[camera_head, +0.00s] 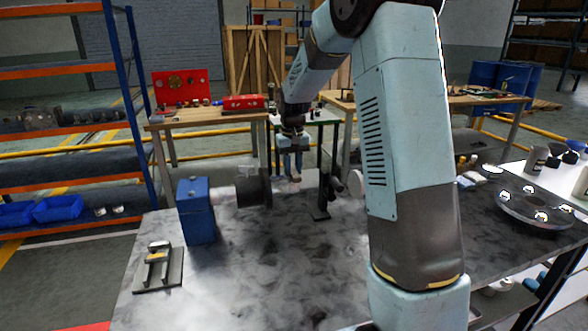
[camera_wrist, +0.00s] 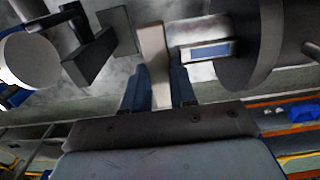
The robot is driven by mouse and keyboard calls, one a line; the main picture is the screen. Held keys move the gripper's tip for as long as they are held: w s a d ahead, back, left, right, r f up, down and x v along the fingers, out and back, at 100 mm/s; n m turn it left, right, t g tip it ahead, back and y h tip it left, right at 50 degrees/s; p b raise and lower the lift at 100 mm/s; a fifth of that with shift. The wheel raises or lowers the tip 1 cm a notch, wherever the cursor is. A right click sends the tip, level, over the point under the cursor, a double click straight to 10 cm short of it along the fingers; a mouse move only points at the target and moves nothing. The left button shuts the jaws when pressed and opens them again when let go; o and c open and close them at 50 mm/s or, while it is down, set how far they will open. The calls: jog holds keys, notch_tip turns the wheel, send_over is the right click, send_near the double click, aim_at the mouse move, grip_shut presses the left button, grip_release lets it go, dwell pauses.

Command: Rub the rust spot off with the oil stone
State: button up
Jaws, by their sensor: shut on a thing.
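My gripper (camera_head: 292,163) hangs over the bench between the dark disc and the black stand. In the wrist view its two blue fingers (camera_wrist: 159,90) are shut on a pale, narrow bar, which looks like the oil stone (camera_wrist: 153,55). The bar points away from the fingers and lies just left of a short bright metal shaft piece (camera_wrist: 206,50). I cannot tell whether they touch. The dark disc (camera_head: 254,191) sits on a shaft from a blue block (camera_head: 197,211); it also shows in the wrist view (camera_wrist: 252,40). I cannot make out the rust spot.
A black stand (camera_head: 322,200) with a pale round piece (camera_head: 356,183) stands right of my gripper. A small grey holder (camera_head: 158,268) sits at the bench's left edge. The front middle of the bench (camera_head: 270,280) is clear.

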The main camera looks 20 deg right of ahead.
jog(key=shift+r, duration=3.45)
